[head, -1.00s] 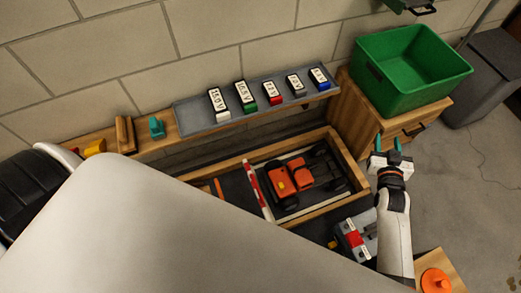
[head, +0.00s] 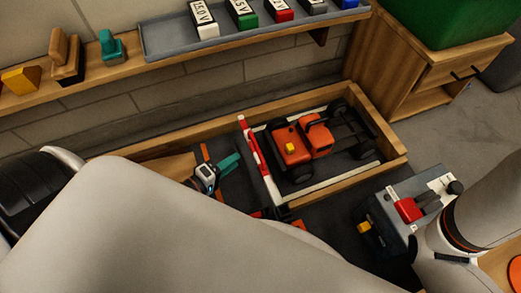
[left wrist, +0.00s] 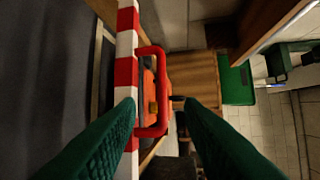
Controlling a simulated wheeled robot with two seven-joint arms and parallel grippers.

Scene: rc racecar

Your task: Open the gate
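The gate is a red-and-white striped bar (head: 258,160) across the left end of a wood-framed bay, in front of an orange car (head: 305,145). In the left wrist view the striped bar (left wrist: 126,72) runs upright and carries a red loop handle (left wrist: 161,90). My left gripper (head: 232,163) is just left of the bar. In the left wrist view its green fingers (left wrist: 158,104) are spread apart, with the handle showing between their tips; contact is not visible. My right arm enters at the lower right; its gripper lies outside the head view.
A shelf (head: 235,40) with several labelled packs runs along the wall. A wooden cabinet (head: 395,60) bears a green bin (head: 455,18). A grey device with a red switch (head: 408,209) sits right of the bay. Wooden rails (head: 350,185) edge the bay.

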